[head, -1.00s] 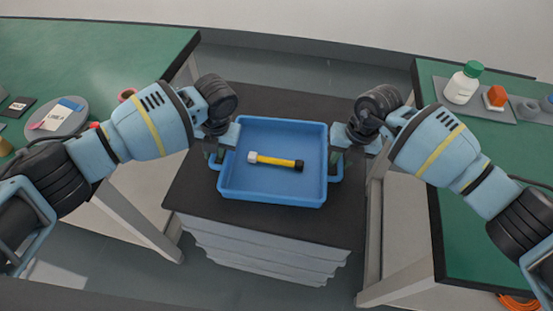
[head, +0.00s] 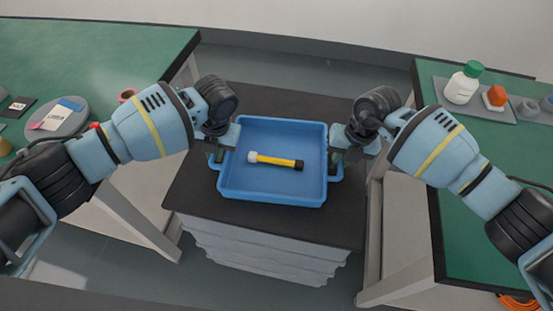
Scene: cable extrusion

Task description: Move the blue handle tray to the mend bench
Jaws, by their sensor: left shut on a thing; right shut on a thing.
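The blue handle tray (head: 290,194) is in the middle of the head view, on or just above a black-topped stand; I cannot tell which. It has a handle on its left and right sides. A yellow tool with a white end and a black end (head: 277,160) lies in it. My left gripper (head: 219,158) is shut on the tray's left handle. My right gripper (head: 338,160) is shut on the right handle. The fingertips are partly hidden by the wrists. Which bench is the mend bench cannot be told from this view.
A green-topped bench (head: 100,55) stands at the left with a round grey plate and small items. Another green-topped bench (head: 480,230) stands at the right, with a grey tray holding a white bottle (head: 463,84). The black-topped stand (head: 200,190) is between them.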

